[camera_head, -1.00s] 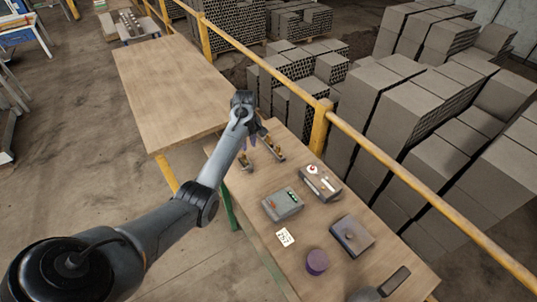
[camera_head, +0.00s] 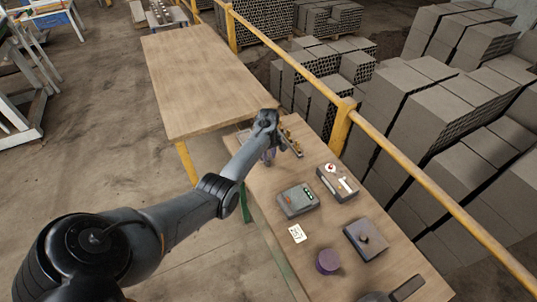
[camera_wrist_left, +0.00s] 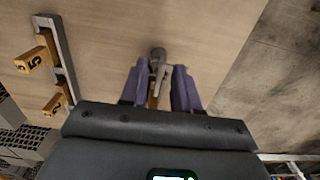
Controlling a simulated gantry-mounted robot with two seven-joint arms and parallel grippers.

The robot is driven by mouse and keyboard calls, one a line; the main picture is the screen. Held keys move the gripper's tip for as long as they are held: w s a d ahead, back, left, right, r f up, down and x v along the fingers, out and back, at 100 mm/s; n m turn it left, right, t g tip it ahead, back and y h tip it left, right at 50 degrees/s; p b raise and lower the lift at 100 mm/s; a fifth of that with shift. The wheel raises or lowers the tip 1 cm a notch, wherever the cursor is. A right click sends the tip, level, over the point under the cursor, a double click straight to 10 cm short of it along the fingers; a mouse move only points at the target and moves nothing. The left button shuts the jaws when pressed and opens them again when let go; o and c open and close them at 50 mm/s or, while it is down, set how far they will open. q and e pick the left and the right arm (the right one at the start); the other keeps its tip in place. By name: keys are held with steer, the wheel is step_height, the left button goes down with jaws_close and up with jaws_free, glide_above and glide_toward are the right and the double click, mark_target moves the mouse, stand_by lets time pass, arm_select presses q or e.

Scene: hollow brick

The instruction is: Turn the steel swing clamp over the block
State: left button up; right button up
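My left gripper (camera_head: 268,157) is down at the far end of the near table, beside a fixture holding yellow pieces. In the left wrist view its purple fingers (camera_wrist_left: 160,75) are apart, one on each side of a small steel part with a rounded head (camera_wrist_left: 158,54), apparently the swing clamp. A yellowish piece (camera_wrist_left: 153,98) shows below it between the fingers, partly hidden. I cannot tell whether either finger touches the clamp. A steel rail (camera_wrist_left: 58,55) with yellow numbered blocks (camera_wrist_left: 36,60) lies to the left.
The near table also holds a grey box with buttons (camera_head: 298,200), a box with white tools (camera_head: 337,184), a dark knobbed box (camera_head: 366,240), a purple cylinder (camera_head: 328,262) and a number card (camera_head: 297,233). A yellow railing (camera_head: 400,165) runs along the right. The far table (camera_head: 200,85) is clear.

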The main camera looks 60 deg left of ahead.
arm_select(q)
jaws_close()
